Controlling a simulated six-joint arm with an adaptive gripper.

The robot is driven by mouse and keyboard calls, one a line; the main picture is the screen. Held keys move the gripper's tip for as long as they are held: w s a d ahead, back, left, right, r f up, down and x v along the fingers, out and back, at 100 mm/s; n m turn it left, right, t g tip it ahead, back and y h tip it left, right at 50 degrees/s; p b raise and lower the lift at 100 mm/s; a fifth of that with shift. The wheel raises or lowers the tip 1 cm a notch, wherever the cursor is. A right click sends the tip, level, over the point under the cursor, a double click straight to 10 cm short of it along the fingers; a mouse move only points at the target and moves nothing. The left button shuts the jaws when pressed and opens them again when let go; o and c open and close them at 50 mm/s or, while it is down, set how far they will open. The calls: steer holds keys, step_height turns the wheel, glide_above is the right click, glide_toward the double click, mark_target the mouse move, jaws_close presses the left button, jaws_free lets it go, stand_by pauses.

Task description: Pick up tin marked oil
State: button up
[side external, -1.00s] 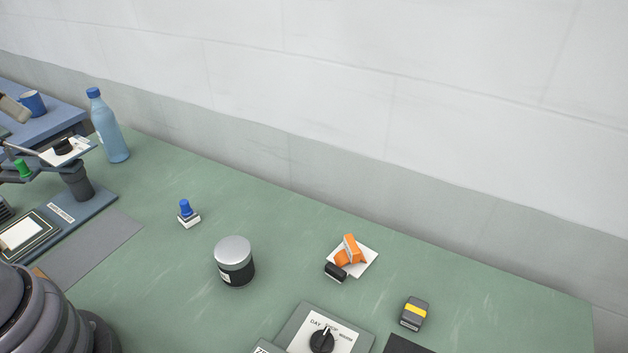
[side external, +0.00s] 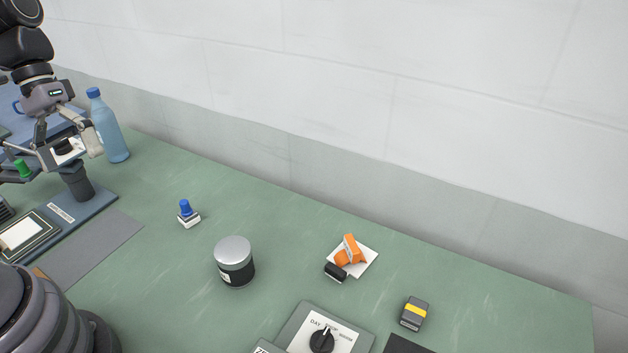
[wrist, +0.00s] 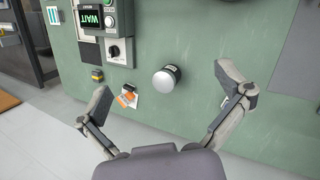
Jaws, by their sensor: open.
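A short round tin (side external: 234,262) with a silver lid and dark sides stands upright on the green bench. Part of a pale label shows on its side, but I cannot read it. In the wrist view the tin (wrist: 166,82) lies between my spread fingers, at a distance beyond them. My gripper (side external: 70,156) is open and empty, high at the upper left of the side view, in front of the bottle and well away from the tin. Both fingers also show in the wrist view (wrist: 158,100).
A blue bottle (side external: 112,130) stands at the back left. A blue-handled stamp (side external: 187,215) is left of the tin. Orange pieces (side external: 348,250) on a white square, a grey-and-yellow block (side external: 414,313) and a dial panel (side external: 338,335) are to the right. The bench immediately around the tin is clear.

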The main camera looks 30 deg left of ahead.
steer(key=w+f+n+t+h, duration=0.2)
steer(key=w+f+n+h, duration=0.3)
steer(key=f+n+h, duration=0.6)
steer(key=n+t+y, duration=0.2)
steer(key=n+t, duration=0.9)
steer(key=n, duration=0.1)
glide_toward(232, 249)
steer(key=v, duration=0.3)
steer(key=shift+s+a+f, duration=0.2)
steer(key=shift+s+f, duration=0.1)
steer(key=shift+f, duration=0.1)
steer(key=shift+w+d+f+t, duration=0.1)
steer(key=shift+d+f+t, duration=0.05)
steer(key=shift+t, duration=0.15)
steer(key=x, duration=1.3)
steer(key=shift+w+d+f, duration=0.1)
steer(key=shift+d+f, duration=0.05)
steer(key=c, duration=1.2)
